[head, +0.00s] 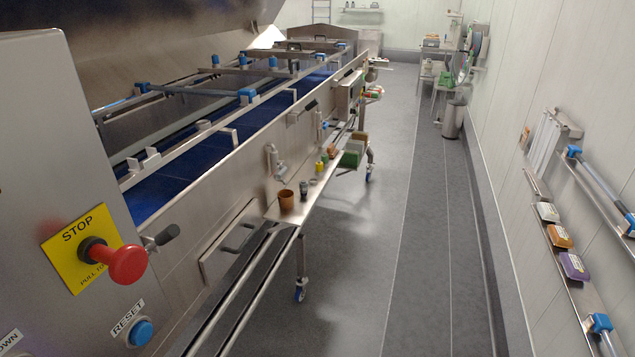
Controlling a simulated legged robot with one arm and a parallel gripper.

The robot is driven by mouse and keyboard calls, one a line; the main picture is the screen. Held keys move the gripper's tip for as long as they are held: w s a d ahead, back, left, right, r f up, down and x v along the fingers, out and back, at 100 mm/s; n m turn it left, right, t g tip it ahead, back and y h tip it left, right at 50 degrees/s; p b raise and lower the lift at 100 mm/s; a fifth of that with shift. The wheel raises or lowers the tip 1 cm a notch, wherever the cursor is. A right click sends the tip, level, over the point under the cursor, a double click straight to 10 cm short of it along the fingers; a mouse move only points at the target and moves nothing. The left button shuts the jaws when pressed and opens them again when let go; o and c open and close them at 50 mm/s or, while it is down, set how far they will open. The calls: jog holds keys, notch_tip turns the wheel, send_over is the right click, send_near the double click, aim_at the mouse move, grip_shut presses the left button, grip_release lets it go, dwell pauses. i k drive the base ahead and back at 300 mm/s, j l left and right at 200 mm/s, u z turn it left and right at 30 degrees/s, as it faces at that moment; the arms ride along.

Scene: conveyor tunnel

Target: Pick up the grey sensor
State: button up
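I see no part labelled as the grey sensor, and several small grey things could be it. A small dark grey upright cylinder (304,188) stands on the steel side shelf (283,213) of the conveyor, just behind a brown cup (286,200). A low grey piece (314,181) lies a little farther back on the same shelf. A silvery fitting (276,161) is on the conveyor's side wall above the shelf. These are too small to tell apart for certain. My gripper is not in view.
A control panel with a red stop button (127,264) fills the near left. The conveyor (215,178) runs away along the left. A yellow-green item (321,166) and a green box (351,158) sit along the shelf. The grey floor (380,250) is clear. A wall rack holds a purple box (572,266).

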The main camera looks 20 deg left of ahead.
aim_at(304, 185)
jog(key=i+u, duration=0.1)
jog(key=u, duration=0.8)
jog(key=i+l+u, duration=0.1)
jog(key=u, duration=0.35)
jog(key=i+l+u, duration=0.35)
jog(key=l, duration=0.3)
jog(key=i+l+u, duration=0.35)
jog(key=l, duration=0.4)
jog(key=i+l+u, duration=0.15)
jog(key=l, duration=0.25)
jog(key=i+l+u, duration=0.2)
jog(key=l, duration=0.25)
jog(key=i+l, duration=0.1)
jog(key=l, duration=1.05)
jog(key=i, duration=0.05)
